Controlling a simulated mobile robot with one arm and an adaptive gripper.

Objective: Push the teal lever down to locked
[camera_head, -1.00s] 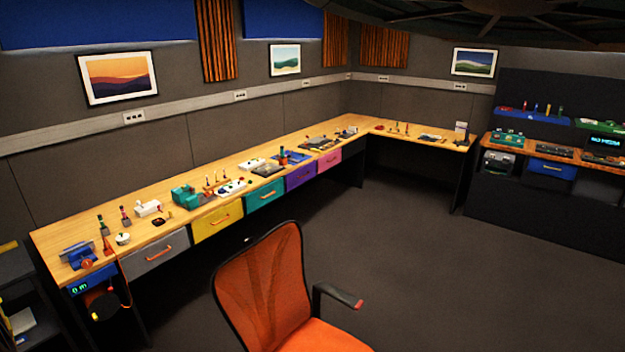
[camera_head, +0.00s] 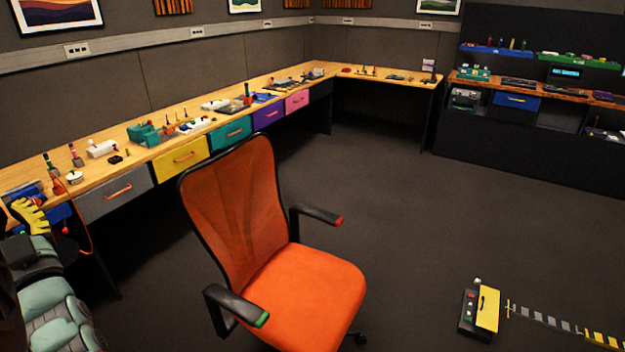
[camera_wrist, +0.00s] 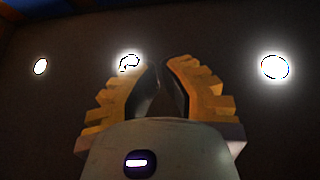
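I cannot make out the teal lever at this size. In the head view a teal device (camera_head: 145,133) stands on the long wooden bench (camera_head: 100,184), but no lever shows clearly on it. Another teal device (camera_head: 473,73) sits on the far right workbench. My gripper (camera_head: 24,207) is at the lower left of the head view, by the bench's near end, well away from both. In the wrist view its yellow fingers (camera_wrist: 163,66) point up toward ceiling lights, with a narrow empty gap between them.
An orange office chair (camera_head: 305,290) stands in front of the bench. A black and yellow box (camera_head: 481,311) lies on the floor at the lower right, beside a striped floor marking (camera_head: 545,320). The grey floor (camera_head: 420,220) between chair and far workbench is clear.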

